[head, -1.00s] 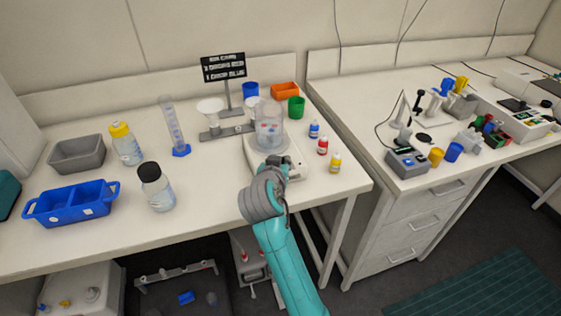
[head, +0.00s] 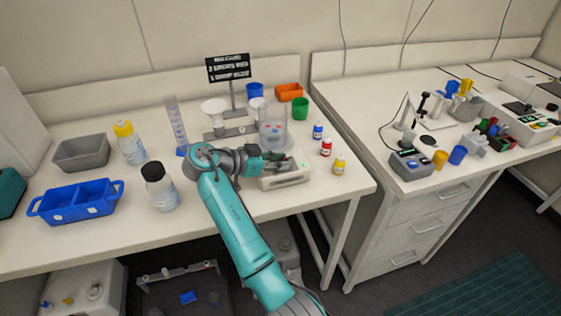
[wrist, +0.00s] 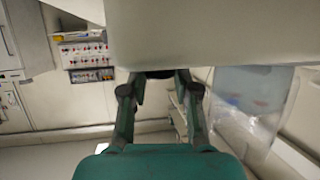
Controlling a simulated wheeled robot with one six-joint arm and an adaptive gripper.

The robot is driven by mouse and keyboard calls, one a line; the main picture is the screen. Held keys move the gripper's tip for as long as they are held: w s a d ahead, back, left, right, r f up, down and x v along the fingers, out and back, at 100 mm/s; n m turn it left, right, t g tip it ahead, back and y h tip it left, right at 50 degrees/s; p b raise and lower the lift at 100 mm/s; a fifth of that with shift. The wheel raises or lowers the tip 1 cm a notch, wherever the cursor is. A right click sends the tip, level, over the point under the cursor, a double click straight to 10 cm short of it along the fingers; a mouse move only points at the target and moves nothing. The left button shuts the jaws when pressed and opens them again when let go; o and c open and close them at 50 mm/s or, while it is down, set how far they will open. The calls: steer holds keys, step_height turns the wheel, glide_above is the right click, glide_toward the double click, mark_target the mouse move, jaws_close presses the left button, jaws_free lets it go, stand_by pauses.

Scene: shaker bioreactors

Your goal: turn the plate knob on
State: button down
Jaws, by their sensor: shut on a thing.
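The white hot plate (head: 290,179) stands near the front edge of the bench, with a clear beaker (head: 273,128) of liquid and small coloured bits on it. My gripper (head: 266,163) reaches in from the left at the front of the plate and covers part of it. In the wrist view my gripper (wrist: 160,82) has its two fingers around a small dark part, the plate knob (wrist: 160,73), below a large pale body. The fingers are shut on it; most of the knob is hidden. The beaker (wrist: 248,100) shows at the right there.
Small blue, red and yellow bottles (head: 326,147) stand right of the plate. A black-capped bottle (head: 160,188) and a graduated cylinder (head: 175,128) stand left of my arm. A sign stand (head: 229,95) with funnels is behind.

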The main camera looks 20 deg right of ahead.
steer(key=shift+f+m+g, duration=0.1)
steer(key=shift+m+g, duration=0.9)
steer(key=shift+g, duration=0.2)
steer(key=c, duration=0.9)
jaws_free()
steer(key=shift+w, duration=0.1)
steer(key=shift+o, duration=0.2)
